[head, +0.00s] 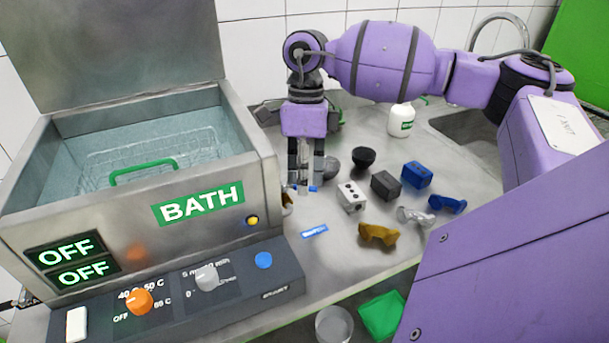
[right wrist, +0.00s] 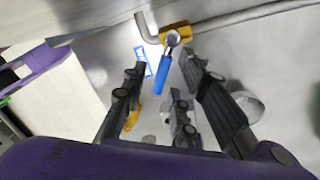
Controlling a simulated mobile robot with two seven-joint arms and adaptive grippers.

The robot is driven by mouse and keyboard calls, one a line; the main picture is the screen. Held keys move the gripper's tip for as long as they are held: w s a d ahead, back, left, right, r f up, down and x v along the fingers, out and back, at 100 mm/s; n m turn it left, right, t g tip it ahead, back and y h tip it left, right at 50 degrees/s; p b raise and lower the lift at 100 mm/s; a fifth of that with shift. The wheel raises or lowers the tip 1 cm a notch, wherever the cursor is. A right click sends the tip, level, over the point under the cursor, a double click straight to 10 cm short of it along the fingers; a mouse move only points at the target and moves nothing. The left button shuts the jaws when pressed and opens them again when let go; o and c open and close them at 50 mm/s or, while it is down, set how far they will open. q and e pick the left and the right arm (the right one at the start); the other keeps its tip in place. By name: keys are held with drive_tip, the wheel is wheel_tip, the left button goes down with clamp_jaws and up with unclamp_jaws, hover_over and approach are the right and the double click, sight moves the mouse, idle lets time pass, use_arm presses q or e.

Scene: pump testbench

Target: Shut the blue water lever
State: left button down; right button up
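The blue water lever (right wrist: 162,74) shows in the right wrist view. It hangs from a metal pivot on a pipe beside a yellow piece. Its handle lies between my right gripper's fingertips (right wrist: 165,62), with gaps showing on both sides. In the head view my right gripper (head: 305,187) points down behind the bath's right side, fingers apart. Only a bit of blue (head: 313,189) shows at its fingertips, and the rest of the lever is hidden. A blue label (head: 314,231) lies on the counter in front.
The open bath (head: 80,225) with its knob panel (head: 232,285) stands on the left. Right of the gripper are grey (head: 385,185), blue (head: 417,175) and white (head: 351,196) blocks, a yellow bracket (head: 378,234) and a white bottle (head: 401,120). The counter's front right is partly clear.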

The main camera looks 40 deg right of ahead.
drive_tip(key=shift+d, duration=0.1)
drive_tip(key=shift+r, duration=0.15)
wheel_tip(320, 180, up, 12)
drive_tip(key=w+d, duration=0.1)
drive_tip(key=shift+w+d+f, duration=0.25)
drive_tip(key=shift+w+d, duration=0.05)
